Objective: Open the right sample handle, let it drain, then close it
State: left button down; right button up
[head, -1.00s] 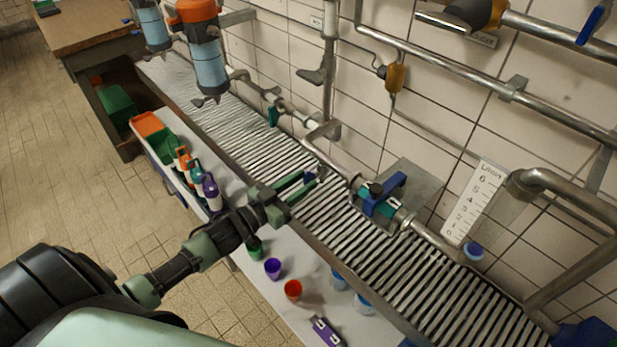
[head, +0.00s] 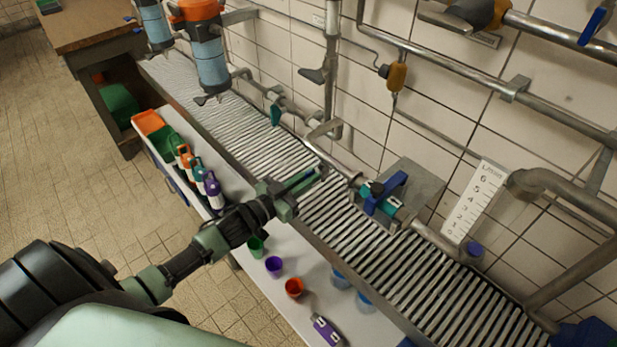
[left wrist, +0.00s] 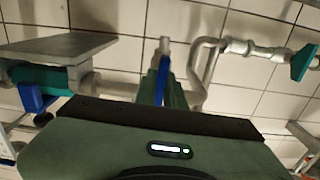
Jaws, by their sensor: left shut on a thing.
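My left gripper (head: 312,180) reaches over the slatted grating, toward the pipe along the tiled wall. Its green fingers are shut on a slim blue handle, which I take to be the right sample handle. In the left wrist view the blue handle (left wrist: 163,80) shows upright between the fingers (left wrist: 160,88), in front of a pipe. Its valve body is mostly hidden by the gripper, and I see no flow. A teal handle (head: 275,115) sits on the pipe further left. My right gripper is not in view.
A teal valve with a blue lever (head: 386,193) sits on the pipe just right of the gripper. A white level scale (head: 474,203) stands against the wall. Below the grating (head: 420,275), a white shelf (head: 262,290) holds small cups and bottles.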

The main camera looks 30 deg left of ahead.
pick_arm(q)
jog(key=m, duration=0.4)
jog(key=shift+d, duration=0.15)
jog(key=m, duration=0.4)
jog(key=shift+s+f+m+b, duration=0.1)
jog(key=shift+f+m+b, duration=0.1)
jog(key=shift+m+b, duration=0.2)
jog(key=shift+d+f+m+b, duration=0.1)
jog(key=shift+m+b, duration=0.55)
jog(key=shift+m, duration=1.6)
jog(key=shift+d+f+m+b, duration=0.1)
jog(key=shift+m+b, duration=0.55)
jog(key=shift+m, duration=1.6)
jog(key=c, duration=1.5)
grip_release()
